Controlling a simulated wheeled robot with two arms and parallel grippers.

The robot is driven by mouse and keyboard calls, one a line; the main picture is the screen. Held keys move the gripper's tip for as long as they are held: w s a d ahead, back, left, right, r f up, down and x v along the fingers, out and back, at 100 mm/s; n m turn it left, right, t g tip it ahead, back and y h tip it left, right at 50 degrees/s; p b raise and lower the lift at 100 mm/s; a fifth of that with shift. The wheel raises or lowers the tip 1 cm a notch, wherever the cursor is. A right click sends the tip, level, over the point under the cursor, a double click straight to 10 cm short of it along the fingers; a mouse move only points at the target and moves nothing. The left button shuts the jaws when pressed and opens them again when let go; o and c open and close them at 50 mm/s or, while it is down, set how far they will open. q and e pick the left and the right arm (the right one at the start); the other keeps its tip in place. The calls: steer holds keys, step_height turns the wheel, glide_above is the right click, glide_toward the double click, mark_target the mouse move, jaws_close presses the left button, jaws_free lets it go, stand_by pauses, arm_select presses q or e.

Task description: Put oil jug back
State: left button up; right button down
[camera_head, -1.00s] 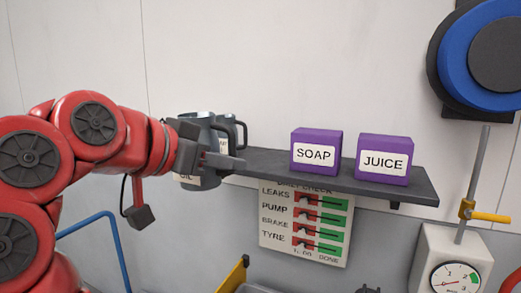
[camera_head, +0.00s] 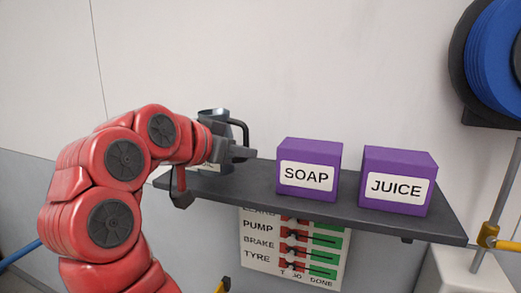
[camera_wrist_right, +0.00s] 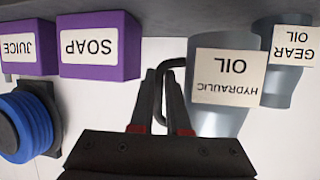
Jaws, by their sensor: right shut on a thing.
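The hydraulic oil jug (camera_head: 212,113) is grey with a black handle and a white label. It shows upside down in the wrist view (camera_wrist_right: 213,124), labelled HYDRAULIC OIL. My right gripper (camera_head: 241,152) is shut on its handle; in the wrist view the fingers (camera_wrist_right: 162,88) lie either side of the handle. The jug is upright at the left end of the dark shelf (camera_head: 255,178); whether its base touches the shelf is hidden. A gear oil jug (camera_wrist_right: 288,82) stands beside it in the wrist view, hidden in the head view. My left gripper is not in view.
A purple SOAP box (camera_head: 309,150) and a purple JUICE box (camera_head: 400,160) stand on the shelf to the right. A check board (camera_head: 292,245) hangs below the shelf. A blue reel (camera_head: 497,60) is on the wall at right. Bare shelf lies between jug and SOAP box.

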steer(key=w+d+p, duration=0.1)
steer(key=w, duration=0.1)
steer(key=w+d, duration=0.2)
steer(key=shift+w+d+f+p, duration=0.15)
steer(key=shift+w+p, duration=0.1)
steer(key=shift+p, duration=0.1)
steer(key=shift+w+d+p, duration=0.3)
steer(key=shift+w+p, duration=0.15)
steer(key=shift+w, duration=0.1)
step_height(320, 180, down, 3)
steer(key=shift+f+p, duration=0.1)
steer(key=shift+p, duration=0.9)
steer(key=shift+f, duration=0.2)
steer(key=shift+f, duration=0.1)
steer(key=shift+f, duration=0.15)
steer(key=c, duration=0.9)
jaws_free()
